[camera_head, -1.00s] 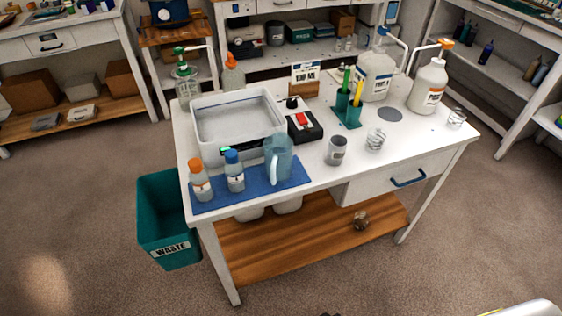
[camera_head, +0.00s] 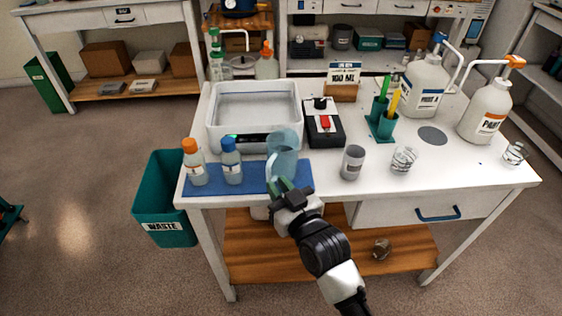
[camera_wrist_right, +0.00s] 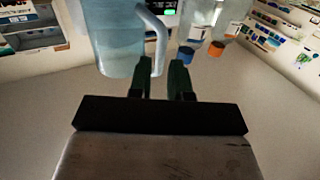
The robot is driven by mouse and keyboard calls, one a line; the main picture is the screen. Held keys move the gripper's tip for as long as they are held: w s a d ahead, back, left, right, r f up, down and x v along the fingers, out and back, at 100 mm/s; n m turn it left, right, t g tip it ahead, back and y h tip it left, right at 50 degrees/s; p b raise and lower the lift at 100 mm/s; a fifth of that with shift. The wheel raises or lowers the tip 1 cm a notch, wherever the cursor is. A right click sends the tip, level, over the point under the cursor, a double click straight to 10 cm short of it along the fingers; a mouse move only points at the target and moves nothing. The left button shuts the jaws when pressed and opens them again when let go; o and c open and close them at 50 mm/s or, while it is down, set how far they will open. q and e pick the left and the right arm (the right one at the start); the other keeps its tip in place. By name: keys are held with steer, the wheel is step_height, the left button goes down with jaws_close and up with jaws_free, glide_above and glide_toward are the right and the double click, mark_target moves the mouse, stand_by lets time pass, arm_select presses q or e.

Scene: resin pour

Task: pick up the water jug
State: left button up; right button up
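The water jug (camera_head: 285,148) is a translucent blue pitcher standing upright on the blue mat (camera_head: 250,184) at the table's front edge. Its handle faces the front left. My right gripper (camera_head: 281,184) is at the front of the jug, low by the handle. In the right wrist view the jug (camera_wrist_right: 115,40) fills the upper left, and its pale handle (camera_wrist_right: 159,38) reaches down toward the gap between the two dark fingers (camera_wrist_right: 161,75). The fingers are apart. I cannot tell whether they touch the handle. My left gripper is not in view.
An orange-capped bottle (camera_head: 195,164) and a blue-capped bottle (camera_head: 231,163) stand left of the jug. A white basin (camera_head: 213,133) is behind, with a black device (camera_head: 323,133) beside it. A grey cup (camera_head: 352,164) stands to the right. A teal waste bin (camera_head: 160,205) is at the table's left.

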mark_target(279, 163)
steer(key=x, duration=0.6)
steer(key=shift+w+a, duration=0.15)
steer(key=shift+w, duration=0.05)
steer(key=shift+c, duration=0.3)
jaws_close()
